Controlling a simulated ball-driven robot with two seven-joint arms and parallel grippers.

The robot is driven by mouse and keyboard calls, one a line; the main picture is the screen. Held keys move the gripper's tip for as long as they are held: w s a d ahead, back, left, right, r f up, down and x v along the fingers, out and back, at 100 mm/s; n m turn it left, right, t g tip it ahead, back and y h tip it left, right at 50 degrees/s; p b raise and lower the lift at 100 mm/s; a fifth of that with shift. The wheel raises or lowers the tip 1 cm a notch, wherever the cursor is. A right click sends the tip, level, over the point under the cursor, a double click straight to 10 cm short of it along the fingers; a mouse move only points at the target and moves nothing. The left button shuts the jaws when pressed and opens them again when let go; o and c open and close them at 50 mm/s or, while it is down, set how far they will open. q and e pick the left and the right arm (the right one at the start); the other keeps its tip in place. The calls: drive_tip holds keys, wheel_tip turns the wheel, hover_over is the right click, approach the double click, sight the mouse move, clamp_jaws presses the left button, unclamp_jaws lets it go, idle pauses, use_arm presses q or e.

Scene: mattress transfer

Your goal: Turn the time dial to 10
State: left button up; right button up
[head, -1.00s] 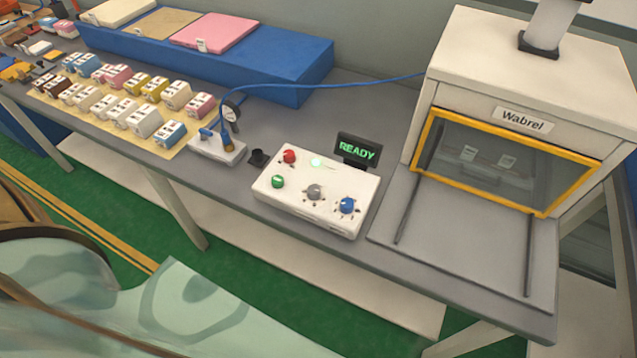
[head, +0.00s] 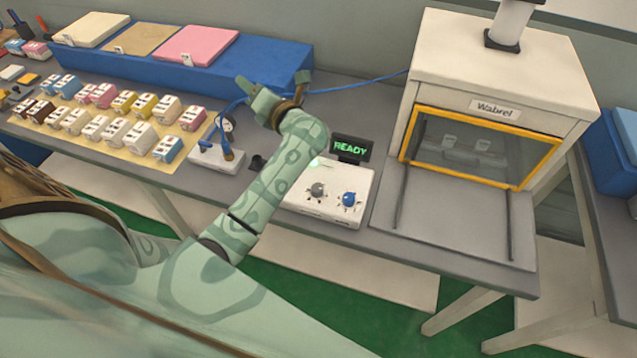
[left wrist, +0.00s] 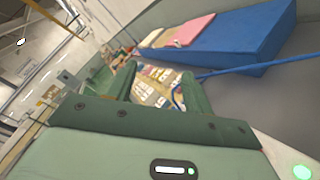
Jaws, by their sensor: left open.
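The white control box (head: 330,212) sits near the table's front edge, with a grey dial (head: 317,190) and a blue dial (head: 349,199) on top. I cannot read which one is the time dial or their marks. My left arm crosses in front of the box's left part and hides its red and green buttons. My left gripper (head: 252,92) is open and empty, above the table behind and left of the box, apart from both dials. In the left wrist view the green jaws (left wrist: 157,90) are spread with nothing held. My right gripper is not in view.
A small display (head: 351,148) behind the box reads READY. The Wabrel press (head: 500,65) stands to the right. A blue block (head: 160,66) with coloured pads, rows of small labelled blocks (head: 115,130) and a white device (head: 215,158) with a blue cable lie left.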

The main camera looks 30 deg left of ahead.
use_arm(q)
wheel_tip(320, 180, down, 4)
drive_tip(key=n+g+h, duration=0.3)
drive_tip(key=n, duration=0.1)
drive_tip(key=n+g+h, duration=0.3)
drive_tip(key=n+h, duration=0.3)
drive_tip(key=h, duration=0.8)
approach(318, 188)
drive_tip(key=shift+g+y, duration=0.3)
wheel_tip(318, 188, down, 8)
drive_tip(key=b, duration=0.7)
drive_tip(key=shift+d+r, duration=0.1)
drive_tip(key=shift+r, duration=0.05)
drive_tip(key=shift+f+b, duration=0.3)
drive_tip(key=shift+f, duration=0.35)
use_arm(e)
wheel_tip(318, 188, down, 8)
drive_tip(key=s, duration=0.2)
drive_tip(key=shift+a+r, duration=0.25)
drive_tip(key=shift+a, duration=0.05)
use_arm(q)
drive_tip(key=c, duration=1)
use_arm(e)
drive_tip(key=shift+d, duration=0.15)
